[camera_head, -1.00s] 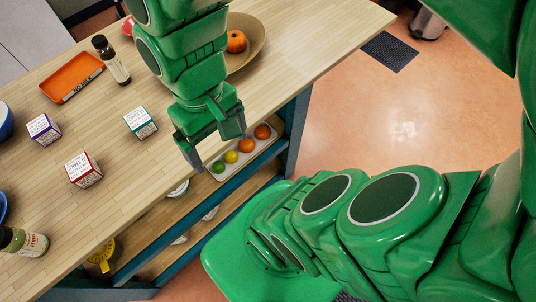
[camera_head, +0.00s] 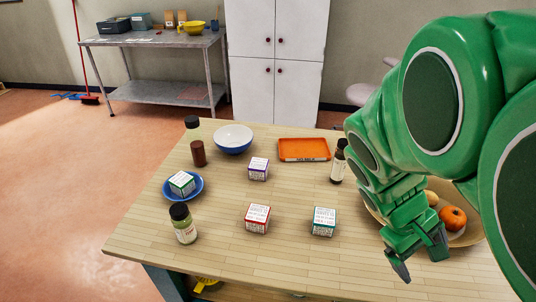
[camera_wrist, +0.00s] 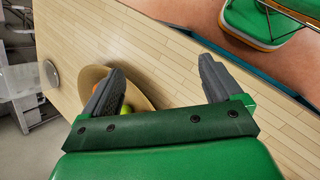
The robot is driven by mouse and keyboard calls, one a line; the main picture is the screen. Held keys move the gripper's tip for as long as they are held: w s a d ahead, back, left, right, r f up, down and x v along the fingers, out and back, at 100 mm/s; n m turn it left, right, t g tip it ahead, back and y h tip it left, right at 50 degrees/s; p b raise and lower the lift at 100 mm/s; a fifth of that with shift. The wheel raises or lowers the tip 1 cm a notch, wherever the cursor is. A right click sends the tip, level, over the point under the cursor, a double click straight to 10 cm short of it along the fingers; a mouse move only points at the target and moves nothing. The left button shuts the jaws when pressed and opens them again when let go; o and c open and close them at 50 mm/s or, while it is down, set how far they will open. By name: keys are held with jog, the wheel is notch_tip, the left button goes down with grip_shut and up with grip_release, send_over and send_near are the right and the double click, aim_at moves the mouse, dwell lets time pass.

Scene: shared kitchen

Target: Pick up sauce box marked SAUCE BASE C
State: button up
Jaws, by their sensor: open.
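Several sauce boxes are on the wooden table in the head view: one with a purple top edge (camera_head: 258,169), one with red (camera_head: 257,219), one with teal (camera_head: 323,222), and one with green (camera_head: 182,184) on a blue saucer. Their print is too small to tell which is marked SAUCE BASE C. My gripper (camera_head: 420,264) is open and empty, to the right of the teal box and at the near side of the fruit bowl. In the wrist view my gripper (camera_wrist: 160,69) has both fingers apart with nothing between them; no sauce box shows there.
A fruit bowl (camera_head: 474,239), partly behind my arm, holds an orange (camera_head: 453,218). The near table edge is clear.

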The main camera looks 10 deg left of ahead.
jog(key=w+r+n+t+h, duration=0.3)
jog(key=w+n+t+h, duration=0.15)
jog(key=w, duration=0.95)
jog(key=n+t+y, duration=0.9)
jog(key=n+t, duration=0.2)
jog(key=n, duration=1)
send_over(260, 163)
jog(key=s+d, duration=0.4)
jog(key=d, duration=0.3)
notch_tip(260, 163, down, 7)
jog(key=a+f+n, duration=0.1)
jog(key=a+f, duration=0.1)
jog(key=s+a+f+n+y, duration=0.1)
jog(key=a+f, duration=0.1)
jog(key=a, duration=0.1)
jog(key=a+f+n+g+y, duration=0.1)
jog(key=a+n, duration=0.1)
jog(key=a, duration=0.1)
jog(key=shift+s+a+f, duration=0.15)
jog(key=shift+s+f, duration=0.05)
jog(key=shift+f, duration=0.2)
jog(key=shift+d+x, duration=0.2)
jog(key=shift+x, duration=1.75)
jog(key=shift+d+x, duration=0.15)
jog(key=shift+x, duration=1.75)
jog(key=shift+f, duration=0.1)
